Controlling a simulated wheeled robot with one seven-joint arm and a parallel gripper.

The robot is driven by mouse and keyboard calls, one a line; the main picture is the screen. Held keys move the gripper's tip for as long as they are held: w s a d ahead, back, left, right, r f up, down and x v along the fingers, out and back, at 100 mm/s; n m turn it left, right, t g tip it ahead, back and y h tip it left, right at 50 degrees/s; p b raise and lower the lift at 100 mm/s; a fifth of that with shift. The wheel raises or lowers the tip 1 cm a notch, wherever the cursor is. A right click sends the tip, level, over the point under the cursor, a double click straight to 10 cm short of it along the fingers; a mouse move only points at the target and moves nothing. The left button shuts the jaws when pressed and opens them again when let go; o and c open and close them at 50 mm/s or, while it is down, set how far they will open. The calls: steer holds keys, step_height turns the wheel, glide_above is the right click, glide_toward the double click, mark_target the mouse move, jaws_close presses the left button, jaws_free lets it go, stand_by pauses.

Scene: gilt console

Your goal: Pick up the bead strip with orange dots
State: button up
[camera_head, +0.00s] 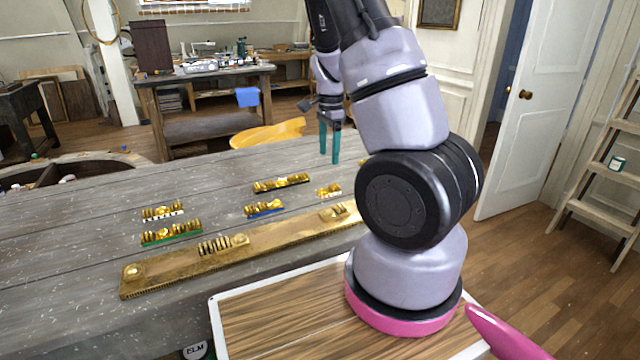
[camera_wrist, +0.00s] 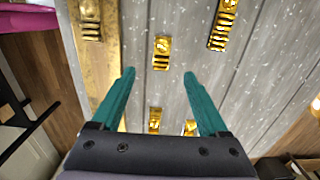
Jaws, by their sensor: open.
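Several short strips with gold beads lie on the grey table. One has a black edge (camera_head: 281,184), one a blue edge (camera_head: 264,209), one a green edge (camera_head: 171,236), one a black-and-white edge (camera_head: 163,215), and a small pale one (camera_head: 329,191) lies at the right. Orange dots cannot be made out on any of them. My gripper (camera_head: 329,160) hangs above the far side of the table, its teal fingers apart and empty. In the wrist view, my gripper (camera_wrist: 160,75) points toward the strips, with a gold-beaded strip (camera_wrist: 161,52) just past the fingertips.
A long gilt rail (camera_head: 190,263) with bead clusters runs along the near side of the table (camera_head: 80,225). A wood-topped board (camera_head: 280,310) is in front. A yellow chair-like shape (camera_head: 268,133) stands behind. Bare tabletop lies left of the strips.

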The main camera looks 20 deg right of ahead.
glide_above(329, 187)
step_height(329, 187, down, 6)
steer(key=shift+w+r, duration=0.1)
steer(key=shift+r, duration=0.1)
step_height(329, 187, down, 6)
steer(key=shift+d+r, duration=0.1)
steer(key=shift+r, duration=0.05)
jaws_close()
